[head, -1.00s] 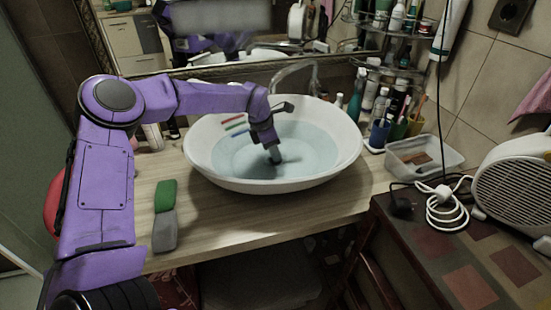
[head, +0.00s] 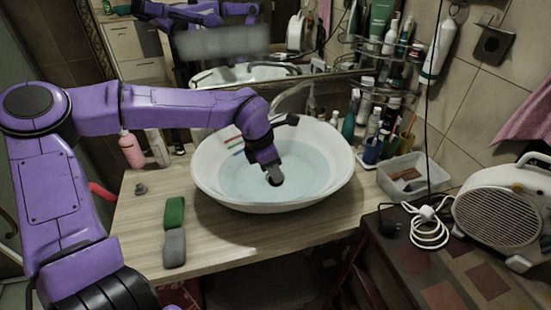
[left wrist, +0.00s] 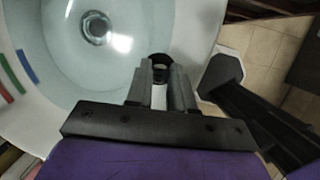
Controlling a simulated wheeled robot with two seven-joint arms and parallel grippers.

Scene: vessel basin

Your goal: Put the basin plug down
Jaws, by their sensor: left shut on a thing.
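The basin plug (left wrist: 161,62), a small dark round piece, is between the fingertips of my left gripper (left wrist: 160,82) in the left wrist view. The gripper is shut on it and hides part of it. In the head view my left gripper (head: 272,170) points down over the white basin (head: 203,170), with the dark plug (head: 275,181) at its tip. It appears to be above the pale blue water (head: 305,165). The drain (left wrist: 96,27) shows uncovered in the basin's bottom in the left wrist view. My right gripper is not in view.
A green and grey sponge (head: 174,232) lies on the wooden counter (head: 225,240), left of the basin. A small grey knob-like piece (head: 141,189) and a pink bottle (head: 131,149) are farther left. A clear tray (head: 425,175) and a white heater (head: 503,212) are at right. The front counter is largely clear.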

